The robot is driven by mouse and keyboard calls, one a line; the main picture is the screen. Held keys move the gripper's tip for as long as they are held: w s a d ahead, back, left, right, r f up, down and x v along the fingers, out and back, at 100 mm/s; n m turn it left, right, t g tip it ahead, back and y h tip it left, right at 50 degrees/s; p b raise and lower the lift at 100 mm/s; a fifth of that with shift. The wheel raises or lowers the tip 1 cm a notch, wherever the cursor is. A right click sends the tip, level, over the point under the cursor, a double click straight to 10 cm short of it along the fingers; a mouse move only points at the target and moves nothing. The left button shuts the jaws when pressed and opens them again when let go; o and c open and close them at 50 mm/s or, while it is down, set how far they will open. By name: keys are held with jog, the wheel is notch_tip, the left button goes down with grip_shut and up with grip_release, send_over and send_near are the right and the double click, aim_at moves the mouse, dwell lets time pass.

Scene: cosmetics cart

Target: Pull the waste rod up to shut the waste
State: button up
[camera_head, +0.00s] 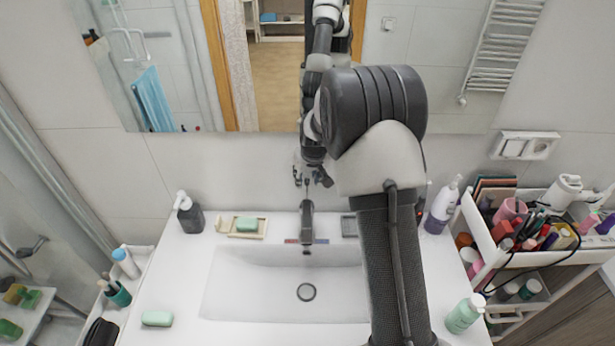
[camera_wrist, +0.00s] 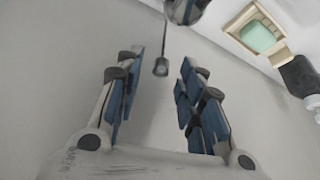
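The waste rod (camera_wrist: 161,67) is a thin dark rod with a small knob at its end, seen in the wrist view. It also shows small in the head view (camera_head: 307,187), just behind the tap (camera_head: 307,222). My gripper (camera_wrist: 163,60) is open, with one blue-padded finger on each side of the knob. The fingers look apart from the knob; how far along the view it lies is hard to judge. In the head view my gripper (camera_head: 311,178) is at the wall above the tap. The round waste (camera_head: 306,292) is in the basin floor; whether it is open is unclear.
A green soap in a dish (camera_head: 247,228) and a dark pump bottle (camera_head: 190,214) stand left of the tap. A small grey dish (camera_head: 349,226) and a lilac bottle (camera_head: 442,206) are at the right. The basin (camera_head: 250,290) is empty.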

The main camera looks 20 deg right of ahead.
jog(key=v, duration=1.2)
dwell(0.3)
